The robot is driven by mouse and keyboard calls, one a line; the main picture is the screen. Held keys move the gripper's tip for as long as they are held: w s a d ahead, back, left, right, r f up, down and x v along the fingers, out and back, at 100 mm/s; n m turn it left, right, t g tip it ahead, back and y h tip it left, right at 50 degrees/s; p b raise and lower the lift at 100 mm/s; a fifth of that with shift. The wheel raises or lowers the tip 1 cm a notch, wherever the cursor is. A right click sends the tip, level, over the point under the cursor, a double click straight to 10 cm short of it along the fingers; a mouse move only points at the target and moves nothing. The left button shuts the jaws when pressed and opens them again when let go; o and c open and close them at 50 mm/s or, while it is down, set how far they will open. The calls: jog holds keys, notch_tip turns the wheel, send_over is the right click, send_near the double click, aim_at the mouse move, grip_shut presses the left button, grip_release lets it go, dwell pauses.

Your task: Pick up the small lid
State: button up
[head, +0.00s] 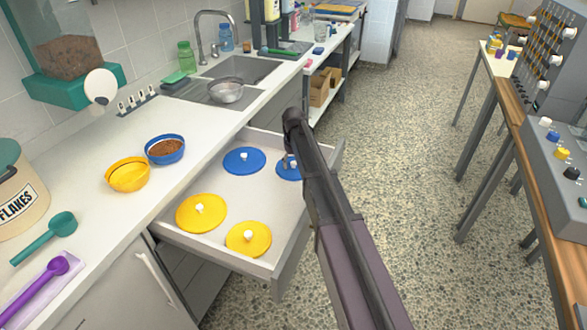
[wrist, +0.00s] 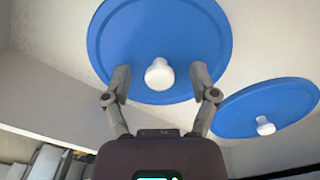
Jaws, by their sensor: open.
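In the head view, an open drawer holds two blue lids and two yellow lids, each with a white knob. My gripper (head: 291,161) is over the right blue lid (head: 284,174), which my arm partly hides. In the wrist view, this blue lid (wrist: 125,40) lies just ahead of my gripper (wrist: 161,78). Its fingers are open, one on each side of the white knob (wrist: 159,75), with gaps on both sides. The other blue lid (head: 240,166) lies left of it in the head view and also shows in the wrist view (wrist: 240,115).
A large yellow lid (head: 190,222) and a smaller yellow lid (head: 245,248) lie in the front of the drawer (head: 227,270). A yellow bowl (head: 128,180) and a blue bowl (head: 177,157) stand on the counter. The drawer walls edge the space around the lids.

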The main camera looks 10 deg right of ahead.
jog(key=shift+c, duration=0.2)
grip_shut()
jog(key=shift+r, duration=0.2)
notch_tip(320, 180, up, 10)
jog(key=p, duration=1)
jog(key=shift+f, duration=0.2)
jog(key=shift+r, duration=0.1)
dwell(0.6)
notch_tip(320, 180, up, 21)
jog(key=p, duration=2.1)
send_over(293, 162)
jog(key=shift+d, duration=0.1)
jog(key=shift+d, duration=0.1)
